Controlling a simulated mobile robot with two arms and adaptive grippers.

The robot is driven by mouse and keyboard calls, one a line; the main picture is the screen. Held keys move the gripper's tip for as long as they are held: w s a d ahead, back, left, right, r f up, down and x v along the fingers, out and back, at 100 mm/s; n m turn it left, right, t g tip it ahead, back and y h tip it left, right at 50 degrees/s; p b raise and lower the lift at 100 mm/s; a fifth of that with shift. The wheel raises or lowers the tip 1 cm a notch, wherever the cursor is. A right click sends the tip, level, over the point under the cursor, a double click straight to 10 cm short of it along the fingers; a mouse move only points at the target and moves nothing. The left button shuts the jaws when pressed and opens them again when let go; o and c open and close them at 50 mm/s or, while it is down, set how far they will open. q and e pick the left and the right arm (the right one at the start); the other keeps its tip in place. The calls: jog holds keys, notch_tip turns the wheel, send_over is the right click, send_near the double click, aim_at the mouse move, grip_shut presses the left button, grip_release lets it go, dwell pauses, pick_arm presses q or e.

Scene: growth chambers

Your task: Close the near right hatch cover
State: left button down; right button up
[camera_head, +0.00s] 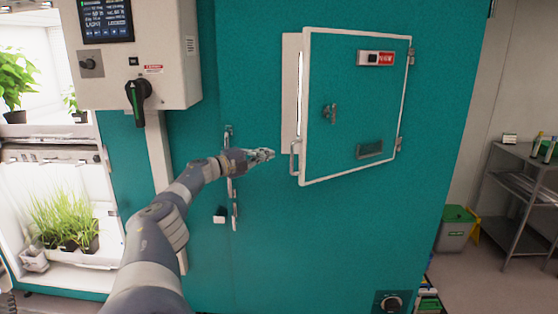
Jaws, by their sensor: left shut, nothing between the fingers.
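The hatch cover (352,112) is a teal square panel with a white edge, hinged on its right side to the teal chamber wall. It stands slightly open, with its left edge out from the pale hatch frame (290,85). A pale handle (294,158) is on its lower left edge. A small latch knob, a red and white label and a dark slot plate are on its face. My left gripper (268,155) is shut and empty, just left of the handle, with a small gap seen between them. My right gripper is not in view.
A control box (165,60) with a screen and a dark rotary switch juts out at upper left. Lit plant shelves (60,150) stand at far left. A metal cart (520,180) and a grey bin with a green lid (456,228) stand at right.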

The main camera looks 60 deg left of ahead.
pick_arm(q)
jog(key=shift+s+d+r, duration=0.2)
jog(key=shift+d+r, duration=0.45)
jog(key=shift+d, duration=0.35)
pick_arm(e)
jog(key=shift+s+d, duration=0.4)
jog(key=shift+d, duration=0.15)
